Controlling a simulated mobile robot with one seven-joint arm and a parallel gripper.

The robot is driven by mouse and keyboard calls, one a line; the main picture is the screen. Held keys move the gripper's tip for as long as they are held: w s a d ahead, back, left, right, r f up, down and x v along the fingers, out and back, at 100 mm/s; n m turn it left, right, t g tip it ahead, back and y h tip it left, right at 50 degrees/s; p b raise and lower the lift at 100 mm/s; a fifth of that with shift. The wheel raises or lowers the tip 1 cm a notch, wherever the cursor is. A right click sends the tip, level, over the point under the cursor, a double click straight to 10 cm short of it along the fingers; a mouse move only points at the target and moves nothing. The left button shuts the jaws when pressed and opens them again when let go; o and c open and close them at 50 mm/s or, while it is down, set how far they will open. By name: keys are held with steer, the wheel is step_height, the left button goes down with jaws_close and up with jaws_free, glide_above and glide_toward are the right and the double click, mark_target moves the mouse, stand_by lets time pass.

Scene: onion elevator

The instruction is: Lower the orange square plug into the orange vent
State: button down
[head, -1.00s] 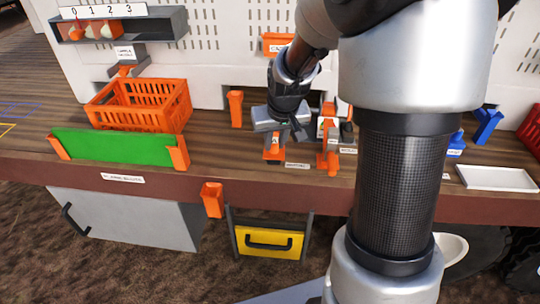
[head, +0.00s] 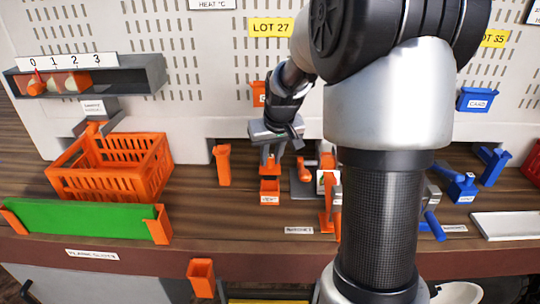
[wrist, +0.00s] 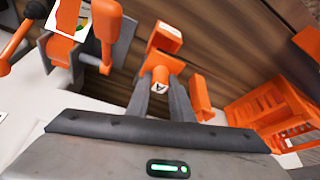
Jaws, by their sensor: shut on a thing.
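The orange vent (head: 270,191), a small square box with a white label, stands on the bench directly below my gripper. It also shows in the wrist view (wrist: 165,36), just beyond the plug. I cannot tell whether the plug touches the vent or has entered it.
An orange post (head: 222,165) stands left of the vent. An orange lever device (head: 328,195) stands close on the right. An orange crate (head: 110,168) and a green panel (head: 85,219) lie further left. Bare bench lies in front of the vent.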

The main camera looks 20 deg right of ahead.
mark_target(271, 168)
steer(key=shift+f+b, duration=2.05)
steer(key=shift+f, duration=0.85)
steer(key=c, duration=1.5)
jaws_free()
